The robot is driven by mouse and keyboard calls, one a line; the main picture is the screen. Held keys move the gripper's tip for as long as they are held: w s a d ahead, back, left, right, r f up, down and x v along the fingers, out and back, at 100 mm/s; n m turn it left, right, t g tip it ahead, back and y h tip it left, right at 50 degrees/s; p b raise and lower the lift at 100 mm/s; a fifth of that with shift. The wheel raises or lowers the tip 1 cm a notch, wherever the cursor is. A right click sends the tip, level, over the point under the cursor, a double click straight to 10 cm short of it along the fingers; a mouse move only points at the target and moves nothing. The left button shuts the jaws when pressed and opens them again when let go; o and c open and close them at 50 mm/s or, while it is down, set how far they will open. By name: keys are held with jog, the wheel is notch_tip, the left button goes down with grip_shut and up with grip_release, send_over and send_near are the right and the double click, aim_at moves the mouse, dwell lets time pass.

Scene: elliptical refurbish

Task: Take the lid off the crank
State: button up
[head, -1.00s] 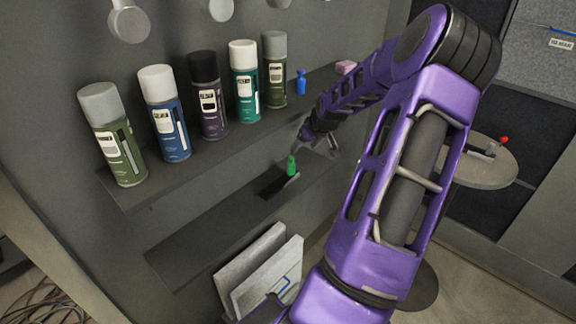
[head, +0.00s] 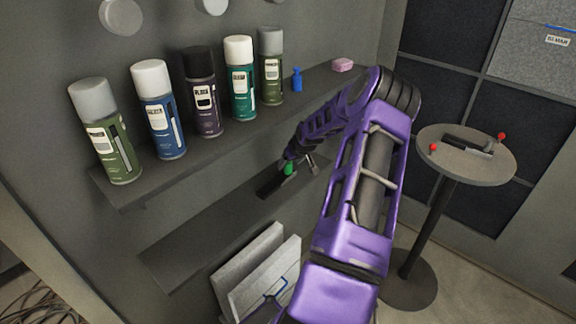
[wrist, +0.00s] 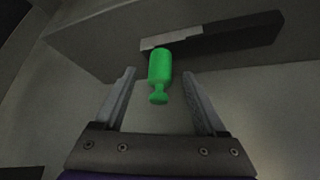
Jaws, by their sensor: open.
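A device with red knobs (head: 467,146), which may be the crank, lies on the round table at the right; I cannot make out a lid on it. My gripper (head: 300,163) is away from it, at the lower wall shelf. A small green bottle-shaped piece (head: 288,169) is there, partly hidden by my gripper. In the wrist view the green piece (wrist: 160,68) shows between my open fingers (wrist: 159,88), with gaps on both sides. A dark flat bar with a lighter edge (wrist: 225,33) lies behind it on the shelf.
The upper shelf (head: 150,186) holds several spray cans (head: 204,92), a small blue bottle (head: 297,80) and a pink block (head: 342,65). Grey panels (head: 256,265) stand below the lower shelf (head: 190,240). The round table (head: 432,160) stands apart at right.

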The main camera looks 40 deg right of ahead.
jog(key=shift+x, duration=0.9)
grip_shut()
jog(key=shift+r, duration=0.1)
